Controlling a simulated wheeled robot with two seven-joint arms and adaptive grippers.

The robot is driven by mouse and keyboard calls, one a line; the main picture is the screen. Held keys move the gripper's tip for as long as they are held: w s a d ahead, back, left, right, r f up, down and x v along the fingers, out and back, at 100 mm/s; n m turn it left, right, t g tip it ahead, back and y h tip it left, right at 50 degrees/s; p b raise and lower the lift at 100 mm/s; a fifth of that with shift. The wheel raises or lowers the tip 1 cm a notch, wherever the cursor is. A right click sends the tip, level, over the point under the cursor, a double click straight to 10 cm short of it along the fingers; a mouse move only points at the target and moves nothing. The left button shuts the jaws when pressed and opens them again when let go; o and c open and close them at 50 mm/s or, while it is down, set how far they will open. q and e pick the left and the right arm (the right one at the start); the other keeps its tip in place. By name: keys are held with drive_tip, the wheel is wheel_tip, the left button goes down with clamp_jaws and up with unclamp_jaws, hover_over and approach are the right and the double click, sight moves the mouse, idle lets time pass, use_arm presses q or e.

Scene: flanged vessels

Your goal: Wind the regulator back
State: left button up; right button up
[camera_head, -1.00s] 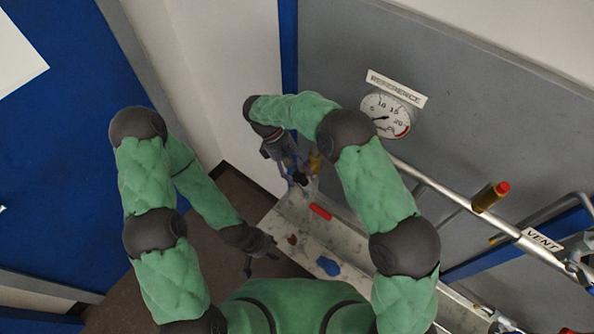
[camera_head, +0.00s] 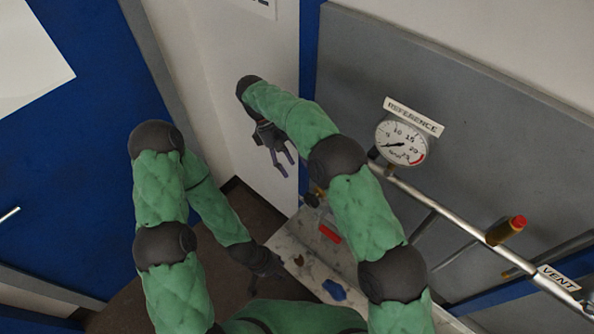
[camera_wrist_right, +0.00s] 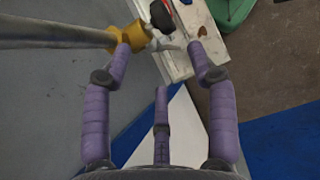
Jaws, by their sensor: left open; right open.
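A brass regulator with a dark knob (camera_head: 313,197) sits at the left end of the pipe, partly hidden by my right arm in the head view. In the right wrist view its brass body (camera_wrist_right: 125,39) and dark knob (camera_wrist_right: 163,16) show beyond the fingers. My right gripper (camera_head: 283,160) is open and empty, apart from the regulator, up and to its left in the head view. The gauge (camera_head: 401,143) under the REFERENCE label has its needle toward the low end. My left gripper (camera_head: 272,271) is open, low beside the bench; its fingers are hard to make out.
A pale bench (camera_head: 300,262) below the pipe carries a red item (camera_head: 329,233) and a blue item (camera_head: 334,289). A red-tipped brass fitting (camera_head: 507,230) sticks out of the pipe (camera_head: 450,206). A VENT label (camera_head: 560,278) hangs right. Open space lies left of the regulator.

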drive_tip(key=shift+a+r, duration=0.1)
drive_tip(key=shift+r, duration=0.05)
drive_tip(key=t+y+b, duration=0.4)
drive_tip(key=y+b, duration=0.1)
drive_tip(key=y, duration=0.1)
approach(311, 201)
drive_tip(key=shift+w+f, duration=0.5)
drive_tip(key=shift+w, duration=0.3)
wheel_tip(311, 201, down, 11)
drive_tip(key=shift+r+p, duration=0.1)
drive_tip(key=shift+p, duration=0.5)
drive_tip(key=c, duration=1.1)
